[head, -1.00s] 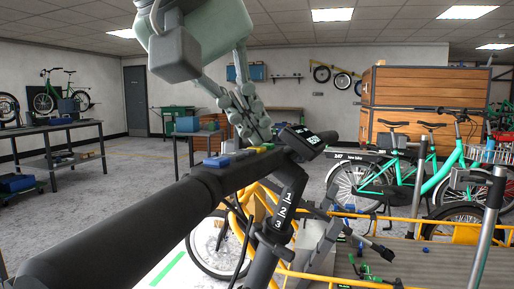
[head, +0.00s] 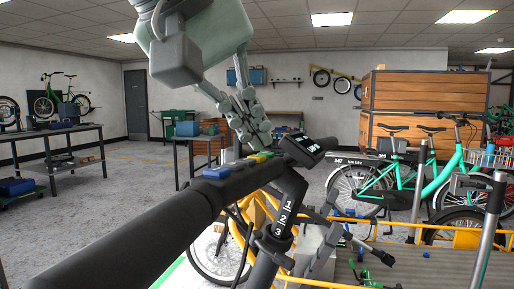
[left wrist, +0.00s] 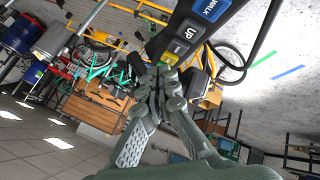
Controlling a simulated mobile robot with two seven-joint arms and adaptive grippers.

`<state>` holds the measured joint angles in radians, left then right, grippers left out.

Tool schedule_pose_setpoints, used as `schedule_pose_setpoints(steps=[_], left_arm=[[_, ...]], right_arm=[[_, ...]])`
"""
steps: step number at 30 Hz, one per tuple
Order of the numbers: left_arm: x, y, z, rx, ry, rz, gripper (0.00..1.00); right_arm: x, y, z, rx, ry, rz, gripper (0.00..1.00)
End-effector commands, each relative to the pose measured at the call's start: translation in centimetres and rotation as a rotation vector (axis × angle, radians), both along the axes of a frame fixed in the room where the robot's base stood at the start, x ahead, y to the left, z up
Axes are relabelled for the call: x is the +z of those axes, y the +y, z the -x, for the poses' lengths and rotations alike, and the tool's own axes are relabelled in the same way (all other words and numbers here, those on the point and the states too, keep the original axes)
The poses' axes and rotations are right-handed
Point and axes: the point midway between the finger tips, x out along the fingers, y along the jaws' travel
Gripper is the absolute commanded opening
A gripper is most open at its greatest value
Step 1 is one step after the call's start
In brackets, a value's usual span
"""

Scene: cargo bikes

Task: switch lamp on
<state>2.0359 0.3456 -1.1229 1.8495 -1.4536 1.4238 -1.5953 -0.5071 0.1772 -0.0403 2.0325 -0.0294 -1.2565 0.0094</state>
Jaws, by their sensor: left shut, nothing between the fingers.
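A button pad (head: 238,166) sits on the black handlebar in the head view, with a blue button (head: 215,173) and a yellow one (head: 262,156). In the left wrist view the pad shows a blue WALK button (left wrist: 210,8), a grey UP button (left wrist: 188,31) and a yellow button (left wrist: 178,48). My left gripper (head: 258,141) comes down from above, shut and empty. In the left wrist view its fingertips (left wrist: 163,76) are close to the pad's end past the yellow button; I cannot tell whether they touch. They may hide another button. I cannot make out the lamp.
The handlebar (head: 120,230) crosses the lower left. Green bikes (head: 420,180) and wooden crates (head: 415,92) stand at the right. A workbench (head: 55,130) stands at the left.

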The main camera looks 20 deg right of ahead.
Motion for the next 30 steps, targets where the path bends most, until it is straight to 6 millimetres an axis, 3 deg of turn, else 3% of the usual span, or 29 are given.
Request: schedule_pose_setpoints(steps=[13,25,30], left_arm=[[0.9,0.0,0.0,0.000,-0.001,0.001,0.00],[4.9,-0.2,-0.2,0.000,-0.001,0.002,0.00],[6.2,-0.2,-0.3,0.001,0.000,0.002,0.00]], right_arm=[[0.7,0.0,0.0,0.000,0.000,0.000,0.00],[4.0,0.0,0.0,0.000,0.000,0.000,0.00],[4.4,0.0,0.0,0.000,0.000,0.000,0.00]])
